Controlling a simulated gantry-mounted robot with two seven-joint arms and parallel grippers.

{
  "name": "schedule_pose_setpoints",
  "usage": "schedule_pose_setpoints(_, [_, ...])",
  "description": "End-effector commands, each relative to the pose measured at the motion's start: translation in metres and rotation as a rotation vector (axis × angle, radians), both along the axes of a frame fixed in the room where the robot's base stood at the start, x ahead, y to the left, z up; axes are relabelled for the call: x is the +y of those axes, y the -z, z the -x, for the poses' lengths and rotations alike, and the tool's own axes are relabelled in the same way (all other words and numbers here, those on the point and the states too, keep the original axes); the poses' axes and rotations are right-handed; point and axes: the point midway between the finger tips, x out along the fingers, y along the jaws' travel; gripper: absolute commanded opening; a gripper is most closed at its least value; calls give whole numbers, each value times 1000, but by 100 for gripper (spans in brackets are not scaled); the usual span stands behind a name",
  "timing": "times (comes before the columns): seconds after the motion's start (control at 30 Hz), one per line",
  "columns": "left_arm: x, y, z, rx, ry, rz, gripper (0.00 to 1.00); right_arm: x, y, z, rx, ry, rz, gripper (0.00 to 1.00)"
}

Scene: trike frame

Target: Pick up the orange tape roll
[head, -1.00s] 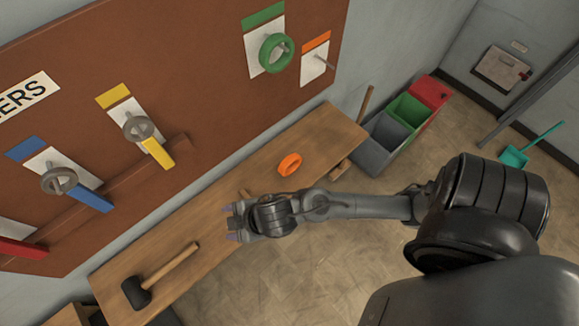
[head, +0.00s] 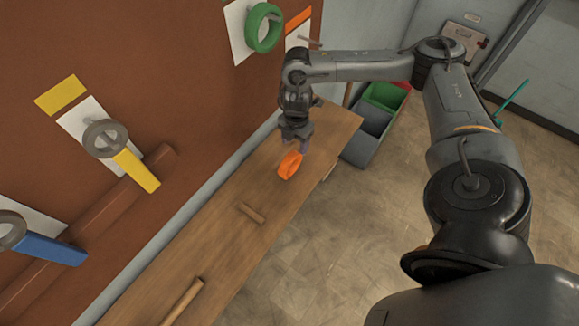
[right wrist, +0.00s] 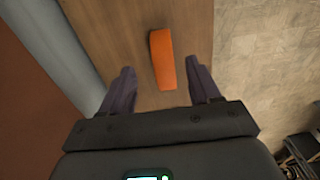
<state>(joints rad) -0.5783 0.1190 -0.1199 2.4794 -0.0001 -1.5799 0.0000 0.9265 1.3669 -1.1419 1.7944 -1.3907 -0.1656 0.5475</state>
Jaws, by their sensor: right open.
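The orange tape roll (head: 289,166) lies on the wooden bench (head: 262,185), near its far end. My right gripper (head: 297,147) points down just above and behind the roll in the head view. In the right wrist view, the roll (right wrist: 162,58) shows edge-on as an orange band, ahead of and between the fingers of my open right gripper (right wrist: 162,88). The fingers do not appear to touch it. My left gripper is not in view.
A green tape roll (head: 264,28) hangs on the brown board (head: 190,60) behind the bench. A short wooden piece (head: 251,213) and a wooden handle (head: 183,302) lie nearer on the bench. Grey and green bins (head: 372,120) stand beyond its far end.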

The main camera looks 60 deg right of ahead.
Motion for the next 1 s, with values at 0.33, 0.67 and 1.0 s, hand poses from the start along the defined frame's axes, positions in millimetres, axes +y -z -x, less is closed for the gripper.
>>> schedule_pose_setpoints(0.33, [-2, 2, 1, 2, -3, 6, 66, -4, 43, 3, 10, 10, 0, 62])
schedule_pose_setpoints(0.67, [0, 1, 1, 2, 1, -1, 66, -5, 64, 4, 9, 9, 1, 62])
schedule_pose_setpoints(1.0, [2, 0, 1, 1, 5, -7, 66, -5, 101, 4, 8, 8, 1, 62])
